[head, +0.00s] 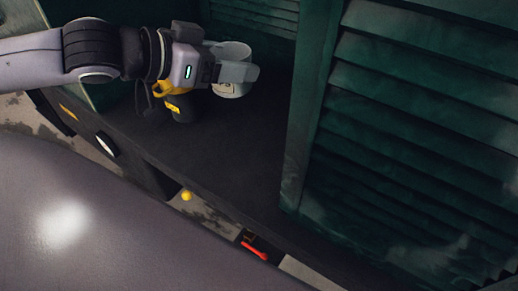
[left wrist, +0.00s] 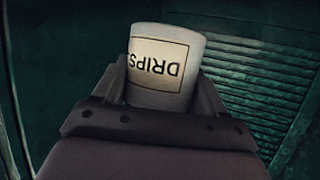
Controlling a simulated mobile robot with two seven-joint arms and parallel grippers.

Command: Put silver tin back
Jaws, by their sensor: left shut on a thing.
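The silver tin (head: 236,52) is a pale grey cylinder, held between the fingers of my left gripper (head: 234,72) in the head view. In the left wrist view the tin (left wrist: 165,66) shows a cream label reading "DRIPS", upside down in that picture. The left gripper (left wrist: 165,98) is shut on the tin, with one finger on each side. Whether the tin's base touches the dark shelf (head: 215,150) is hard to tell. My right gripper is not in view.
Green louvred panels stand behind (head: 262,14) and to the right (head: 420,110) of the dark shelf. A black and yellow object (head: 180,105) stands below the left gripper. A yellow knob (head: 186,196) and a red handle (head: 254,250) sit below the shelf's front edge. The shelf's middle is clear.

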